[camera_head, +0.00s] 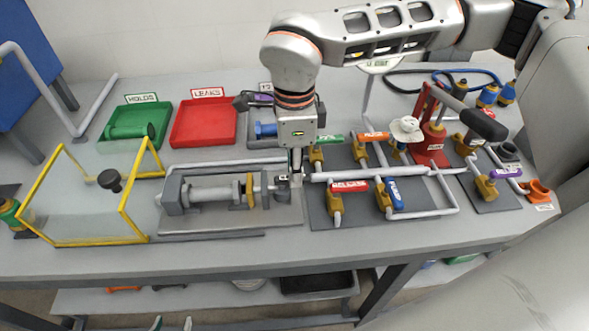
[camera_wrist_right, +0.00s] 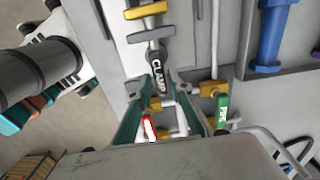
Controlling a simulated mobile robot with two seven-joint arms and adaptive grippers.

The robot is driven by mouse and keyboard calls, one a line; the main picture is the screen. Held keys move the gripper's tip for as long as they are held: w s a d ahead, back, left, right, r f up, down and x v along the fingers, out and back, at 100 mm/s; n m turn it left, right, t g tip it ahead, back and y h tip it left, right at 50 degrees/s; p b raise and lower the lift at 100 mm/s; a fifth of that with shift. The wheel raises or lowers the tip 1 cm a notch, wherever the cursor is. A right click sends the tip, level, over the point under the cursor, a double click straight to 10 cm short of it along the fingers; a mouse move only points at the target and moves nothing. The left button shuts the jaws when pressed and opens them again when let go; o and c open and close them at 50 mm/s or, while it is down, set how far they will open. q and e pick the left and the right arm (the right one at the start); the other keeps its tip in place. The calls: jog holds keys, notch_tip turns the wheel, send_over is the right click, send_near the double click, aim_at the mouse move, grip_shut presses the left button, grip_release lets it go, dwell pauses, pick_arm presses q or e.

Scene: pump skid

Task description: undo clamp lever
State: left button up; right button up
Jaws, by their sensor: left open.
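The clamp lever (camera_head: 283,188), a short dark handle lettered CLAMP, sits at the right end of the grey pump assembly (camera_head: 208,195). It also shows in the right wrist view (camera_wrist_right: 157,72), attached to a metal shaft. My right gripper (camera_head: 296,178) reaches down from above beside the lever, partly hiding it in the head view. In the wrist view its two teal fingers (camera_wrist_right: 163,88) are apart, with the lever's end at their tips; I cannot tell whether they touch it. My left gripper (camera_head: 172,323) shows only as two separated fingertips at the bottom edge, open and away from the bench.
Red (camera_head: 348,187), blue (camera_head: 394,192) and green (camera_head: 330,139) valve handles on white pipes stand right of the clamp. A yellow-framed clear guard (camera_head: 95,195) stands left. A red hand pump (camera_head: 434,140) stands right. Green (camera_head: 137,122) and red (camera_head: 204,124) trays lie behind.

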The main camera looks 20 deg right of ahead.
notch_tip(320, 180, up, 11)
jog(key=shift+r, duration=0.2)
dwell(0.3)
jog(key=shift+s+f, duration=0.1)
